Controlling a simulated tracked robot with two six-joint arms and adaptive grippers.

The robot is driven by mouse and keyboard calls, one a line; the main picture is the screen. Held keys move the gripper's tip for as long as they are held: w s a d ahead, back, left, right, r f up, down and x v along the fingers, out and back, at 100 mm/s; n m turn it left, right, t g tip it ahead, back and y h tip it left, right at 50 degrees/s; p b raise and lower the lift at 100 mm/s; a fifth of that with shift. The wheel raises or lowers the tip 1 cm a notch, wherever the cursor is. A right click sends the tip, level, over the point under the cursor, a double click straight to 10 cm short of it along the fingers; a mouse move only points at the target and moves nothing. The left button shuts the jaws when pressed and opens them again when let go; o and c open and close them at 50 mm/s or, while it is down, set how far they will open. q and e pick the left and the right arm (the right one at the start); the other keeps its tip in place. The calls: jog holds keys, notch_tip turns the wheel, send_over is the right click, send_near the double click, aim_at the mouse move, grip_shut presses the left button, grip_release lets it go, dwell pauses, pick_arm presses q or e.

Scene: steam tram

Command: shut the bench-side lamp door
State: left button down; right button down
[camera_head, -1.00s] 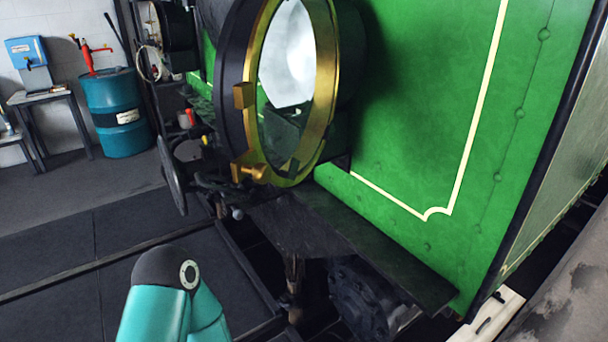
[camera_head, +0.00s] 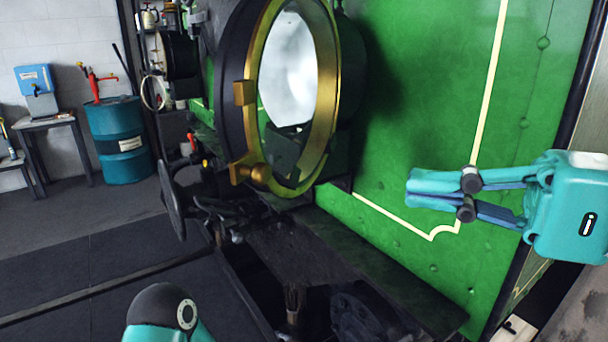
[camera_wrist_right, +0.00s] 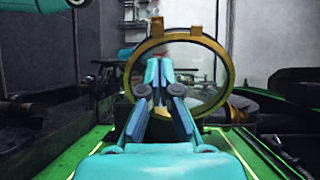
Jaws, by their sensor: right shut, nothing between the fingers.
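The lamp's brass-rimmed round door (camera_head: 326,118) shows at the upper middle of the head view, with brass lugs on its left side. A pale round surface shows within the rim. In the right wrist view the brass ring (camera_wrist_right: 226,62) stands upright beyond the fingers, and things behind show through it. How far the door stands from its seat is hard to tell. My right gripper (camera_head: 409,188) is shut and empty, in front of the green panel, right of the door and apart from it. It also shows in the wrist view (camera_wrist_right: 160,72). My left gripper is out of view.
The green panel (camera_head: 420,90) fills the right. A dark ledge (camera_head: 385,262) runs below the lamp. A black handwheel (camera_head: 172,200) stands left of it. A blue drum (camera_head: 118,138) and a small table (camera_head: 45,123) are at the back left, with open dark floor before them.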

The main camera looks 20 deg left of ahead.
aim_at(266, 173)
jog(key=a, duration=0.4)
jog(key=w+a+p, duration=0.1)
jog(key=a, duration=0.3)
jog(key=a+f+p, duration=0.1)
jog(key=a, duration=0.3)
jog(key=shift+w+a, duration=0.15)
jog(key=shift+a, duration=0.4)
jog(key=shift+a, duration=0.15)
